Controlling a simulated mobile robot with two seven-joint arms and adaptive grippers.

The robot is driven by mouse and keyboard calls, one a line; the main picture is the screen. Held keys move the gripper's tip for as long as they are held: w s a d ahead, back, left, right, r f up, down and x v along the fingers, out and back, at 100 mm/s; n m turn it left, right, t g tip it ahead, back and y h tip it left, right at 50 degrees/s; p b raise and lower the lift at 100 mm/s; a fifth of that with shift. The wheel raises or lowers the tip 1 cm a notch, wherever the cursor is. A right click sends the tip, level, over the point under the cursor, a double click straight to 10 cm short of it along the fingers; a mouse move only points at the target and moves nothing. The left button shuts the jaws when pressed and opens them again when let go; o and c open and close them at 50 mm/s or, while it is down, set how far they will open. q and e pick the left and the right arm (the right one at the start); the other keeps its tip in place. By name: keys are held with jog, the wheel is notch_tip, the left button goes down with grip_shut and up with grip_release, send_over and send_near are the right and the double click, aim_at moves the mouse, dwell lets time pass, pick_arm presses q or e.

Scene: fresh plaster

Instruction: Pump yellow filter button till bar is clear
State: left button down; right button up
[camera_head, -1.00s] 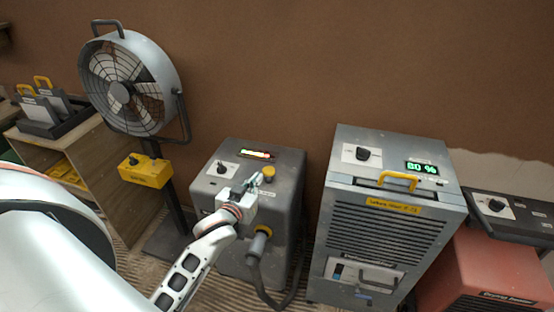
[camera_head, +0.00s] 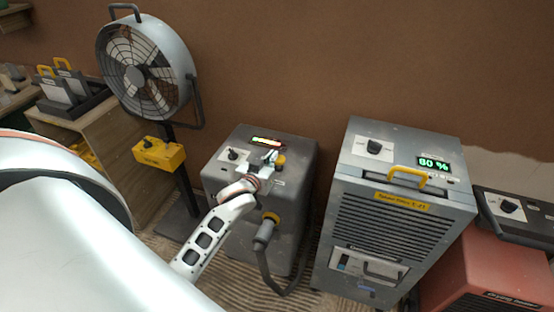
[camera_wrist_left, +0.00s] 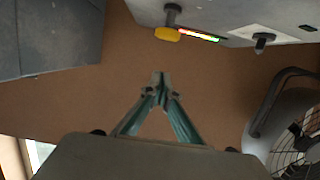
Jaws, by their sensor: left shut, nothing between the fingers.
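The yellow filter button (camera_head: 279,160) sits on top of the grey machine (camera_head: 290,190), near its back edge. It also shows in the left wrist view (camera_wrist_left: 167,34). Beside it is a lit bar (camera_head: 267,141), with red, yellow and green parts in the left wrist view (camera_wrist_left: 199,37). My left gripper (camera_head: 270,156) is shut and empty, just left of the button in the head view. In the left wrist view its fingertips (camera_wrist_left: 159,78) are together and appear apart from the button. My right gripper is in neither view.
A dark knob (camera_head: 233,155) is left of the bar. A hose (camera_head: 262,243) leaves the machine's front. A grey dehumidifier (camera_head: 400,235) reading 80 % stands to the right. A fan (camera_head: 148,70) with a yellow box (camera_head: 158,154) stands to the left.

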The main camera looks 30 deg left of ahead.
pick_arm(q)
send_over(277, 164)
jog(key=f, duration=0.1)
notch_tip(277, 164, down, 3)
jog(key=shift+s+r+b, duration=0.1)
jog(key=shift+b, duration=0.3)
jog(key=shift+f, duration=0.8)
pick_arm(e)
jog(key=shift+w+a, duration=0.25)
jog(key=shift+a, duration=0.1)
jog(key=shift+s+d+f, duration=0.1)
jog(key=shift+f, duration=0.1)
pick_arm(q)
jog(key=shift+d+f+b, duration=0.1)
jog(key=shift+f+b, duration=0.9)
jog(key=shift+f, duration=0.5)
jog(key=shift+s, duration=0.1)
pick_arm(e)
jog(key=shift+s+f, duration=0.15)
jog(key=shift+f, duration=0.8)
